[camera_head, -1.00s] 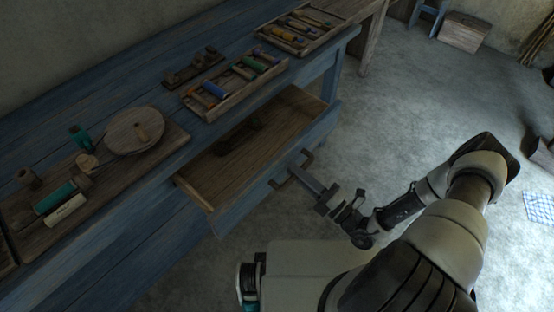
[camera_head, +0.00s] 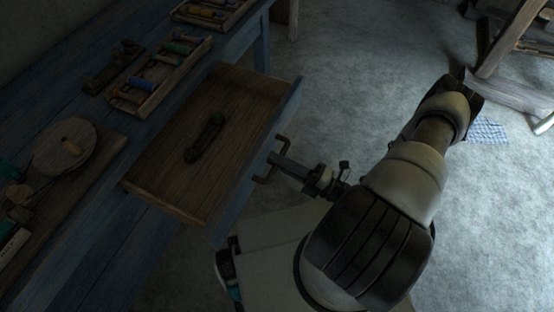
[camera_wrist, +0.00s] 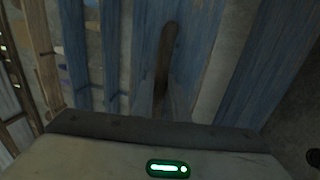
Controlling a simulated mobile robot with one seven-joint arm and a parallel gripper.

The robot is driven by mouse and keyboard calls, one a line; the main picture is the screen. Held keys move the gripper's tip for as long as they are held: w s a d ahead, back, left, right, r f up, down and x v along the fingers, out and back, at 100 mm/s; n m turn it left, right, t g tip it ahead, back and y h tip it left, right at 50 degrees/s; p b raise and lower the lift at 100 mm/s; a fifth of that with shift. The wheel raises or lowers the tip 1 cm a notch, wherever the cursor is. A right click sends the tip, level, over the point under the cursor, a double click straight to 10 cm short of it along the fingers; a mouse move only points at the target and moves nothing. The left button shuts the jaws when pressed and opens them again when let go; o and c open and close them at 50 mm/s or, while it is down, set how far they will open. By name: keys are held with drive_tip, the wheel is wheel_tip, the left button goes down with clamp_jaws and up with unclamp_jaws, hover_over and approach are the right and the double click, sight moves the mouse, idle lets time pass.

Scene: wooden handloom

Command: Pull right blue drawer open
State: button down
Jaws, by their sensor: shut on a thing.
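The right blue drawer (camera_head: 205,150) stands far out from the blue table, its wooden inside in view. A dark wooden piece with a raised grip (camera_head: 205,138) lies in it. The drawer's dark metal handle (camera_head: 270,160) is on its front face. My gripper (camera_head: 279,160) is shut on this handle, reaching it from the right. In the wrist view the handle shows as a dark bar (camera_wrist: 167,45) running up from between my fingers, with blue boards behind it. The fingertips' exact contact is small and dim.
On the blue tabletop (camera_head: 75,105) are a tray of coloured spools (camera_head: 160,75), another tray behind it (camera_head: 210,14) and a round wooden disc (camera_head: 65,147). A blue checked cloth (camera_head: 488,130) lies farther right.

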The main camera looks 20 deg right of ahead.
drive_tip(key=c, duration=1.7)
unclamp_jaws()
drive_tip(key=shift+c, duration=0.2)
drive_tip(key=v, duration=1.7)
drive_tip(key=shift+s, duration=0.15)
drive_tip(key=shift+d+f, duration=0.1)
